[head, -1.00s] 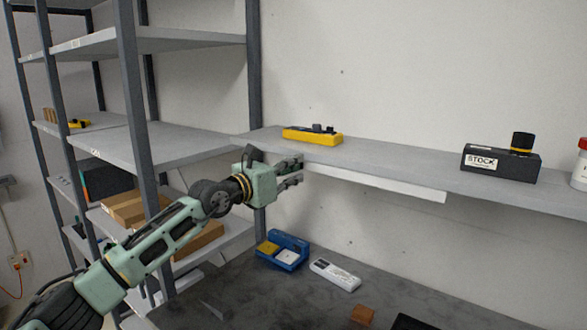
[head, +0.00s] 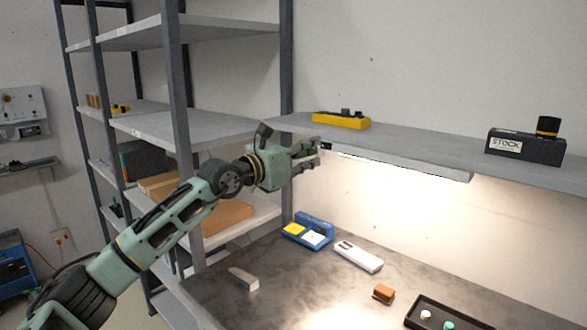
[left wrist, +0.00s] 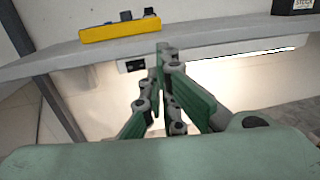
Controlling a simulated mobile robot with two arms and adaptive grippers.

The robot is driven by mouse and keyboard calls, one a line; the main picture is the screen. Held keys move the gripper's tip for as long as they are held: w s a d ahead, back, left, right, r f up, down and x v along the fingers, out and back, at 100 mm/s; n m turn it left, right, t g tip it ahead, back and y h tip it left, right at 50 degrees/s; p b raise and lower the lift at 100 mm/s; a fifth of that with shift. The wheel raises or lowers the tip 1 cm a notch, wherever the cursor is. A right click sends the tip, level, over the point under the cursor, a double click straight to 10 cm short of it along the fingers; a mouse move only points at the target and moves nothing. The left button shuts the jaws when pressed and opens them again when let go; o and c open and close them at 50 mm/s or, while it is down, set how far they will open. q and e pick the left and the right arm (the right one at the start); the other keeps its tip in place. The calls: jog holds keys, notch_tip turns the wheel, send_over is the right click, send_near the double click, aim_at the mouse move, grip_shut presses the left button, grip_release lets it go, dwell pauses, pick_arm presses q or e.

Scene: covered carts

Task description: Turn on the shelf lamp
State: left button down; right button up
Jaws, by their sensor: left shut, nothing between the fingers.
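The shelf lamp (head: 400,164) is a long pale bar under the wall shelf. It is lit and throws warm light on the wall and the bench below. In the left wrist view the lamp (left wrist: 235,60) glows along its lower face, and a small dark switch (left wrist: 135,65) sits at its left end. My left gripper (head: 316,155) is at the lamp's left end, shut and empty. In the left wrist view its fingertips (left wrist: 163,52) are together just right of the switch; I cannot tell whether they touch the lamp. My right gripper is not in view.
The wall shelf (head: 425,150) carries a yellow device (head: 341,121) and a black STOCK box (head: 525,149). The bench (head: 275,290) below holds a blue device (head: 308,232), a white device (head: 358,257), a brown block (head: 383,293) and a dark tray (head: 412,317). A rack upright (head: 287,80) stands close to the gripper.

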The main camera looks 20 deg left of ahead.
pick_arm(q)
jog(key=f+b+v, duration=0.1)
jog(key=b+v, duration=0.1)
jog(key=v, duration=0.4)
jog(key=shift+d, duration=0.3)
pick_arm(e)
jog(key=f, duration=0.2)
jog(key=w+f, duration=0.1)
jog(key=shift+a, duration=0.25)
pick_arm(q)
jog(key=shift+f, duration=0.1)
